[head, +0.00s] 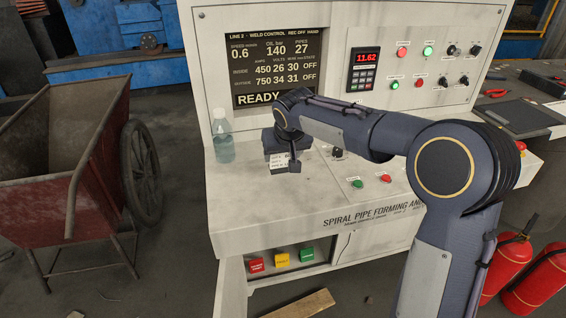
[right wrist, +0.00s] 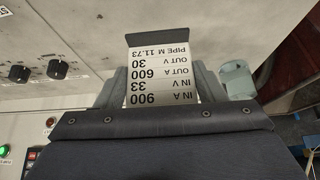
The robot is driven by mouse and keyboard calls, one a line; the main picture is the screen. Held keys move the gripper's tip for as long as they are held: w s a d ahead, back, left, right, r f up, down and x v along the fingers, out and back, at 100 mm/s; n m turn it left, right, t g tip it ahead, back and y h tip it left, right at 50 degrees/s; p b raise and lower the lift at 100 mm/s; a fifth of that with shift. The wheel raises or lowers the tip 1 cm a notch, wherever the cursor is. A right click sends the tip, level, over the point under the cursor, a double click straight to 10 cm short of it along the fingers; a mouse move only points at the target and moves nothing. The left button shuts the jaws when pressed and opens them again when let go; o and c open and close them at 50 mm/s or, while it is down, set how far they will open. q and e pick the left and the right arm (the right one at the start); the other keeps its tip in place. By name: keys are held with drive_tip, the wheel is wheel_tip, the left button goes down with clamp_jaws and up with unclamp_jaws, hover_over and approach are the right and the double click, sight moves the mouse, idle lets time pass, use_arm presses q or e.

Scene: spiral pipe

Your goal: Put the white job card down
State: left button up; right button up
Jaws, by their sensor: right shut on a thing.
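The white job card (right wrist: 160,82) is between the fingers of my right gripper (right wrist: 161,85) in the right wrist view. Its printed lines appear upside down, including IN A 900, IN V 33 and PIPE M 11.73. A dark strip lies along its far edge. In the head view my right gripper (head: 284,166) is over the left part of the console's desk, shut on the card, of which a small white part (head: 279,161) shows. I cannot tell whether the card touches the desk. My left gripper is not in view.
A clear bottle (head: 223,140) stands on the desk left of my right gripper. Green and red buttons (head: 371,181) are to its right. The console panel (head: 340,70) rises behind. The front left of the desk (head: 240,200) is bare. A red cart (head: 60,170) stands at the left.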

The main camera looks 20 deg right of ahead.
sight(283, 164)
drive_tip(key=shift+w+f, duration=0.15)
drive_tip(key=shift+f, duration=1.5)
drive_tip(key=shift+f, duration=0.1)
drive_tip(key=shift+f+b, duration=0.15)
drive_tip(key=shift+b, duration=0.25)
drive_tip(key=o, duration=1)
